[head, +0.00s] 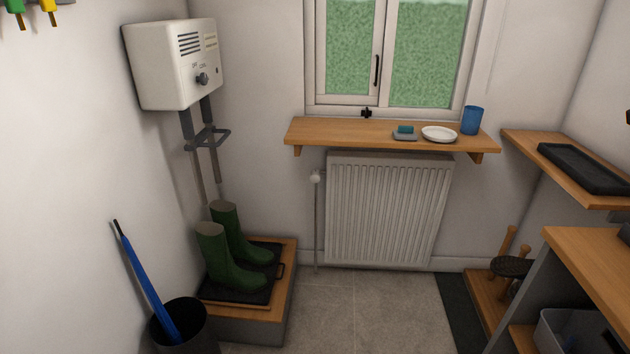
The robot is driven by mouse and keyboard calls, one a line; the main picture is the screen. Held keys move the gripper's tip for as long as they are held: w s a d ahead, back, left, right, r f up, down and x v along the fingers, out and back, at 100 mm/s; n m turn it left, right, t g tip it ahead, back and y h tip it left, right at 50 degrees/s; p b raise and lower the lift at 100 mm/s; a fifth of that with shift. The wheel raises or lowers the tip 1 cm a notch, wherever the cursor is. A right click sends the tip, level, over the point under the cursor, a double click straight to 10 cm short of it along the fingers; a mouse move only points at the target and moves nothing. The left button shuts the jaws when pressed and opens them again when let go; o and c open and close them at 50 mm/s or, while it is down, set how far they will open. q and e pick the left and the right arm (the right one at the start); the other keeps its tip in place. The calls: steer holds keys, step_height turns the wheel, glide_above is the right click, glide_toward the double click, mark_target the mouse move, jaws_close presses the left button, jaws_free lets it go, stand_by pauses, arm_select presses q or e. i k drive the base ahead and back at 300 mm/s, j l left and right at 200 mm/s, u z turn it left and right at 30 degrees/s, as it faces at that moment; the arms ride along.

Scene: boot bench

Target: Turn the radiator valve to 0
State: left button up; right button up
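A white ribbed radiator (387,210) stands against the far wall under a wooden window shelf. Its small white valve knob (316,177) sits at the radiator's upper left, on top of a thin pipe that runs down to the floor. The knob is small in the head view, and I cannot read any mark or setting on it. Neither of my grippers shows in the head view.
The wooden shelf (350,132) above holds a soap dish, a white plate (439,134) and a blue cup (472,120). Green boots (228,262) stand on a low bench at left, near a bin (184,328) with a blue umbrella. The tiled floor (350,312) before the radiator is clear.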

mark_target(315, 175)
steer(key=i+u, duration=0.2)
steer(key=u, duration=0.45)
steer(key=i+l+u, duration=0.5)
steer(key=i+l, duration=0.65)
steer(key=i+l+u, duration=0.1)
steer(key=i+l, duration=0.35)
steer(key=l, duration=0.2)
